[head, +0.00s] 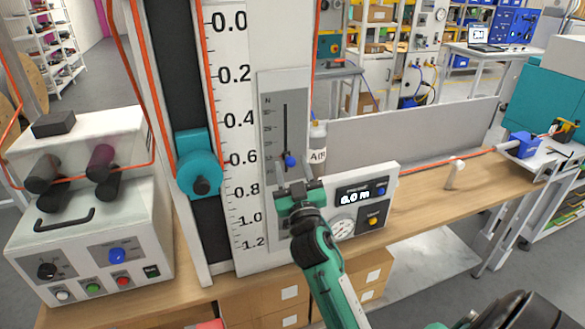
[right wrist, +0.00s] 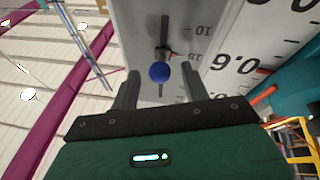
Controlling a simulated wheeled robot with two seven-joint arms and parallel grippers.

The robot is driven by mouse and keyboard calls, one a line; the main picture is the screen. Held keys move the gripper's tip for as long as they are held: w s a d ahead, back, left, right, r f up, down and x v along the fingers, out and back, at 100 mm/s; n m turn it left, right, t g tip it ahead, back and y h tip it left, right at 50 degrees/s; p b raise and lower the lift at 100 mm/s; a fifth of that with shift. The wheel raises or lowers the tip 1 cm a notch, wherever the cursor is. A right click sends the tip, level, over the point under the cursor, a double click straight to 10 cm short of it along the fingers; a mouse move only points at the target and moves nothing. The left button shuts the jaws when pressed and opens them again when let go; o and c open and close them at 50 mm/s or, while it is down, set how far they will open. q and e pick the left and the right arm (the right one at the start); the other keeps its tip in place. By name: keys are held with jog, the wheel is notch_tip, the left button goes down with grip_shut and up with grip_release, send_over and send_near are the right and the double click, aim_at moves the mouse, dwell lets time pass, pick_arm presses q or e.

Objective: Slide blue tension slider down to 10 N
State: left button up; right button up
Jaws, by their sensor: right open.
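The blue tension slider knob (head: 290,161) sits on a dark vertical slot in a grey scale panel (head: 270,100) marked N, in the lower part of the slot. The right wrist view shows the same blue knob (right wrist: 159,73) close to the 15 mark, with the 10 mark further off. My right gripper (head: 294,172) is open just below the knob, its fingers pointing up at the panel. In the right wrist view the knob appears between the open fingertips (right wrist: 159,78); I cannot tell whether they touch it. My left gripper is not in view.
A white ruler board (head: 235,130) and a teal carriage (head: 198,165) stand left of the panel. A white meter box (head: 365,190) reading 0.0 m sits right of my gripper.

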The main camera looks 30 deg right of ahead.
grip_shut()
notch_tip(320, 180, down, 5)
jog(key=b, duration=0.4)
jog(key=shift+r, duration=0.2)
jog(key=shift+c, duration=1.8)
grip_release()
jog(key=o, duration=0.4)
jog(key=shift+c, duration=0.2)
